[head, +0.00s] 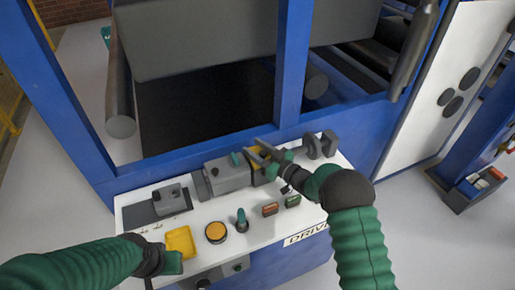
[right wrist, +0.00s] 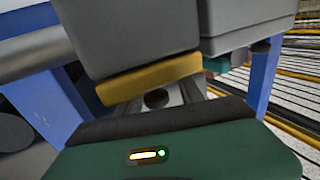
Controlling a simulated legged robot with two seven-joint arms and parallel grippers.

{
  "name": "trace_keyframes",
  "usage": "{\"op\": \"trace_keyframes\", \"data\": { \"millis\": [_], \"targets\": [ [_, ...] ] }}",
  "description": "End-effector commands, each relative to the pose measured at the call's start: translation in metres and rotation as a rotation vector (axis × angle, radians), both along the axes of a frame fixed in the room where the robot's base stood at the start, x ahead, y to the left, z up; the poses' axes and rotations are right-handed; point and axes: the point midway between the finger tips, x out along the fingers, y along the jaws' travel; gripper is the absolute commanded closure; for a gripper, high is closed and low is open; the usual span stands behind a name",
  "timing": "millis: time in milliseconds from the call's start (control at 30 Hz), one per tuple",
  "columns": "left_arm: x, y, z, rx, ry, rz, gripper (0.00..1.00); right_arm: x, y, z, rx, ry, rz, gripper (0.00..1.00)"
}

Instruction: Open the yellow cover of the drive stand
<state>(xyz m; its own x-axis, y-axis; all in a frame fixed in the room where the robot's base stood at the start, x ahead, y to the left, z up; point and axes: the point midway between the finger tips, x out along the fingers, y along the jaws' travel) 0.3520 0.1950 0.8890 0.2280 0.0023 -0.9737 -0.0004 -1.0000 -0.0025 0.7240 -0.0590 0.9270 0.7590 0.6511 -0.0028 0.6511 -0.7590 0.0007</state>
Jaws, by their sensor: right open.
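The drive stand (head: 145,222) has a white top with a grey motor-like housing (head: 228,175) at its back. A narrow yellow cover (head: 258,163) sits at the right end of this housing, partly hidden by my right gripper (head: 264,152). My right gripper is open, with its fingers close to the yellow cover; contact is unclear. In the right wrist view, the yellow cover (right wrist: 150,79) shows as a yellow block below a large grey housing (right wrist: 140,35). My left gripper (head: 172,263) is low at the stand's front left, its fingers hidden.
A flat yellow piece (head: 180,242), an orange round button (head: 215,232), a green-topped lever (head: 242,220) and red (head: 270,209) and green (head: 292,201) buttons stand on the front of the top. A blue frame (head: 292,70) rises behind. Grey shaft parts (head: 313,147) lie at right.

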Motion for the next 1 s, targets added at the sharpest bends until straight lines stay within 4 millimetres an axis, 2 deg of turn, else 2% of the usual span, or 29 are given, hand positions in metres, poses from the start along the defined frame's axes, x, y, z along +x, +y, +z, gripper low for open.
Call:
{"op": "trace_keyframes", "data": {
  "millis": [133,467,1000],
  "targets": [
    [-0.0001,0.0003,0.0001,0.0,0.0,0.001,0.64,0.0003,-0.0056,-0.0006,0.004,0.001,-0.001,0.58],
    [0.0,-0.0001,0.0002,0.0,0.0,0.0,0.64,-0.0004,-0.0093,-0.001,0.004,0.001,-0.004,1.0],
    [-0.0001,0.0001,0.0003,0.0,0.0,0.0,0.64,0.0001,-0.009,0.0011,0.005,-0.003,-0.005,1.0]
  ]
}}
